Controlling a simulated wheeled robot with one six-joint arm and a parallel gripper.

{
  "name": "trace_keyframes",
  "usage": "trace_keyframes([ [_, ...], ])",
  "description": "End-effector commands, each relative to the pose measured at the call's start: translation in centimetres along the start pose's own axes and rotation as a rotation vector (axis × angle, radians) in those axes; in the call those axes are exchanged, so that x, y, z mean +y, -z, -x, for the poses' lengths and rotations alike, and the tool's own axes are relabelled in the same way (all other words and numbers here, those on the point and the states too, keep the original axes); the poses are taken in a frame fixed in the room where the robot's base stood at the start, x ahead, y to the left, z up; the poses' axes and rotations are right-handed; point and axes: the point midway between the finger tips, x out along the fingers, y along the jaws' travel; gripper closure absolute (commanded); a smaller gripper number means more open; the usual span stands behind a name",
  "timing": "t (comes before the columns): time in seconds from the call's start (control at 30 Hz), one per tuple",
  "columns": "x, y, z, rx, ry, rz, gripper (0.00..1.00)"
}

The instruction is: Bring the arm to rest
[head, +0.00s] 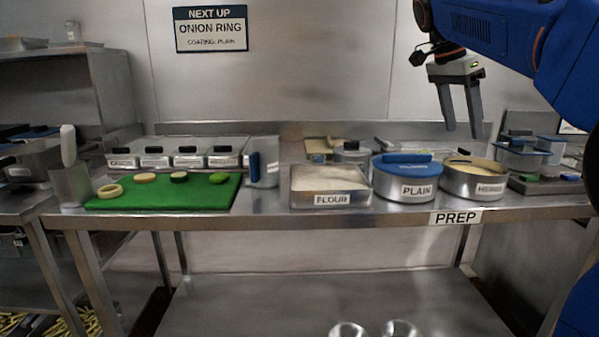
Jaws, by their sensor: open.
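My gripper (461,132) is in the upper right of the head view, at the end of my blue arm. Its two grey fingers point down and stand apart, with nothing between them. It hangs in the air above the right part of the steel prep table (330,222). In the picture its fingertips are above the herbs pan (474,183) and to the right of the plain pan with the blue lid (404,172). It appears clear of both.
A flour tray (330,199) stands mid-table. A green board (205,197) with several round pieces lies left, beside a metal container (70,188). Lidded tins (188,158) line the back. A sign (211,30) on the wall reads "NEXT UP ONION RING, COATING: PLAIN". Air above the table's left is free.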

Motion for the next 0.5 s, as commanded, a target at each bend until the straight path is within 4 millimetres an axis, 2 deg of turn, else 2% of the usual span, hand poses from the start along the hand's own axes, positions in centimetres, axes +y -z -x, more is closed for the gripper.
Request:
trace_keyframes([
  [0.27, 2.8, -1.9, -1.9, -0.022, 0.052, 0.166, 0.39],
  [0.5, 7.3, -5.5, -5.7, -0.046, 0.141, 0.42, 0.39],
])
